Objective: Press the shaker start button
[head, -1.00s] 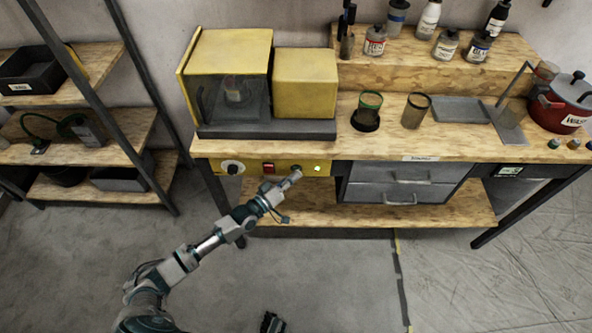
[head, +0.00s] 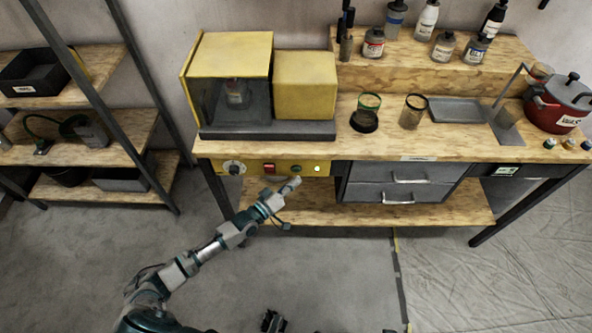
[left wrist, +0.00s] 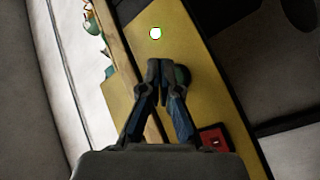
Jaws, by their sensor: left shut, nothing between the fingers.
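The shaker is a yellow box (head: 228,52) with a clear front and a bottle (head: 237,93) inside. Below it, the yellow panel (head: 252,169) carries a dial (head: 233,168), a red switch (head: 269,168), a green button (head: 296,168) and a lit lamp (head: 317,168). My left gripper (head: 294,182) is shut and empty, just below the green button in the head view. In the left wrist view, its closed fingertips (left wrist: 160,66) partly cover the green button (left wrist: 183,75); contact cannot be told. The lamp (left wrist: 155,33) and red switch (left wrist: 213,138) show there too. A dark piece (head: 272,322) at the bottom edge looks like my right gripper.
Grey drawers (head: 405,182) sit right of the panel. On the bench stand two cups (head: 368,102), a grey tray (head: 457,110) and a red pot (head: 557,103). A shelf rack (head: 85,150) is at the left. The floor before the bench is clear.

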